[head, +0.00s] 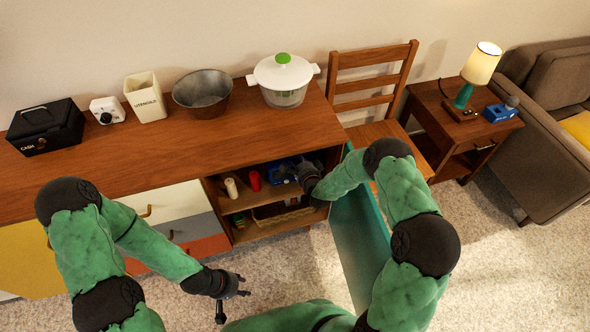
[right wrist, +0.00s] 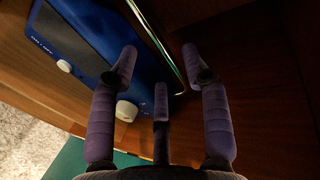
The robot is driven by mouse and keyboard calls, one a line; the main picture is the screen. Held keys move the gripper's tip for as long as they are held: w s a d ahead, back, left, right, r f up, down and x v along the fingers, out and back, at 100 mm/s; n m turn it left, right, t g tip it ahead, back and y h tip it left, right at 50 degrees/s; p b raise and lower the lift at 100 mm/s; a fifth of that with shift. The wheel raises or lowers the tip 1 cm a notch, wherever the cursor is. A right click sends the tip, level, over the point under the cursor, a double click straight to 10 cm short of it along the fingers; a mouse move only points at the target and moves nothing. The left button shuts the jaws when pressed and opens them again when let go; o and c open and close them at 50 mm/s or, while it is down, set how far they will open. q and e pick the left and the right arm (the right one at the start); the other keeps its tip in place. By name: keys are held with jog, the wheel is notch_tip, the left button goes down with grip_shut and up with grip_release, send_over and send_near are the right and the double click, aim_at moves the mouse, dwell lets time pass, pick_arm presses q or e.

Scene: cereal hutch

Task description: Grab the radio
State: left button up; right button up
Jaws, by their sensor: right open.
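The radio (head: 280,172) is a blue box on the upper shelf inside the open cabinet. In the right wrist view the radio (right wrist: 80,50) fills the upper left, with a dark panel, two pale knobs and a bright metal bar along its edge. My right gripper (head: 306,174) reaches into the cabinet at the radio's right side and partly covers it. It is open, and its fingers (right wrist: 159,68) lie over the radio's knob end and bar edge; contact cannot be told. My left gripper (head: 235,297) is open and empty over the carpet in front of the drawers.
A cream shaker (head: 231,188) and a red shaker (head: 254,181) stand left of the radio. The open teal door (head: 358,230) hangs beside my right arm. A basket (head: 280,212) is on the lower shelf. A pot, bowl, utensil holder and cash box stand on the sideboard (head: 190,140).

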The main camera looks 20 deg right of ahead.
aim_at(296, 162)
jog(key=b+x, duration=0.1)
jog(key=x, duration=0.2)
jog(key=shift+f, duration=0.2)
jog(key=shift+w, duration=0.25)
grip_shut()
jog(key=shift+r, duration=0.15)
jog(key=shift+r, duration=0.1)
